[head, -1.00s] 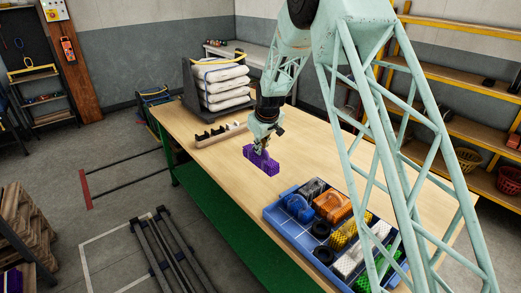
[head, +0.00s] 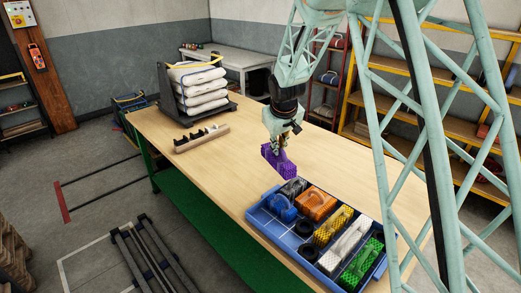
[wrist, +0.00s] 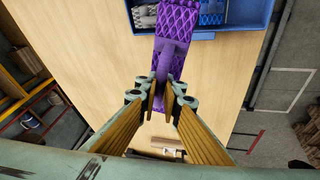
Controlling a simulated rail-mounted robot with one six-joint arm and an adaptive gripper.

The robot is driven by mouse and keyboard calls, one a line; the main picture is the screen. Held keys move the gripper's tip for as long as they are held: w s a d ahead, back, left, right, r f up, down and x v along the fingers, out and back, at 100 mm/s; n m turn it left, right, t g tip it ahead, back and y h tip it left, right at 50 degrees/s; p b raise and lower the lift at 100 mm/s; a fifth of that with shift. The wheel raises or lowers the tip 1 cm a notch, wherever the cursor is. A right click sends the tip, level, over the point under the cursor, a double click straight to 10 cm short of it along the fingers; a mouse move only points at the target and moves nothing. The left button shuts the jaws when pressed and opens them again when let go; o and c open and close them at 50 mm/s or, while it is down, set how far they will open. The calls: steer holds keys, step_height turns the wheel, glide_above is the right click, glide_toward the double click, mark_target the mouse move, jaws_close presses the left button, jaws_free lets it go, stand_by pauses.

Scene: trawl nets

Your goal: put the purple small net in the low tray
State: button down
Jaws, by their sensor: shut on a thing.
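The purple small net (head: 277,160) hangs tilted in my gripper (head: 281,144), above the wooden table and just behind the blue low tray (head: 264,222). In the wrist view my gripper (wrist: 161,88) is shut on a narrow purple part of the net (wrist: 173,33). The tray's blue rim (wrist: 214,36) shows there at the top, close to the net's far end. The low tray holds several nets and some black rings; a blue net (head: 281,207) and a grey one (head: 293,187) lie nearest the held net.
An orange net (head: 316,205), a yellow net (head: 333,226), a white net (head: 350,240) and a green net (head: 362,262) fill much of the tray. A wooden rack (head: 202,138) and stacked white bundles (head: 197,85) stand farther back. The table's middle is clear.

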steer(key=s+d+r+m+h, duration=0.1)
steer(key=s+d+r, duration=0.3)
steer(key=s+d, duration=0.6)
steer(key=shift+d+m, duration=0.9)
steer(key=shift+d, duration=0.1)
steer(key=shift+s, duration=0.15)
